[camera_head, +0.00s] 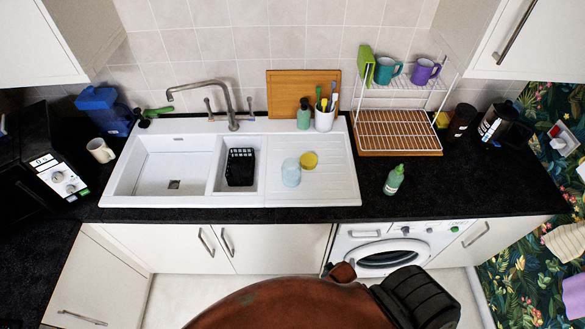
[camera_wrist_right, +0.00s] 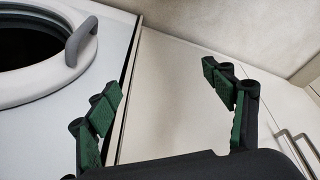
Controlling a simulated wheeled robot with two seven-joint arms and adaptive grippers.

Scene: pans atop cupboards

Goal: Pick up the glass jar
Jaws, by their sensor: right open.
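A pale bluish, see-through glass jar (camera_head: 291,173) stands on the ribbed drainboard of the white sink, right of the small basin. A round yellow item (camera_head: 309,160) is just behind it to the right; I cannot tell whether they touch. My right gripper (camera_wrist_right: 165,84) shows in the right wrist view with its green-padded fingers spread apart and nothing between them. It faces white cabinet fronts beside the washing machine, and the jar is not in that view. My left gripper is in neither view.
The white sink (camera_head: 210,200) has a tall faucet (camera_head: 215,100) behind it. A green bottle (camera_head: 394,180) stands on the black counter to the right. A utensil cup (camera_head: 324,118) and dish rack (camera_head: 398,125) are behind. The washing machine door (camera_wrist_right: 88,45) is near my right gripper.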

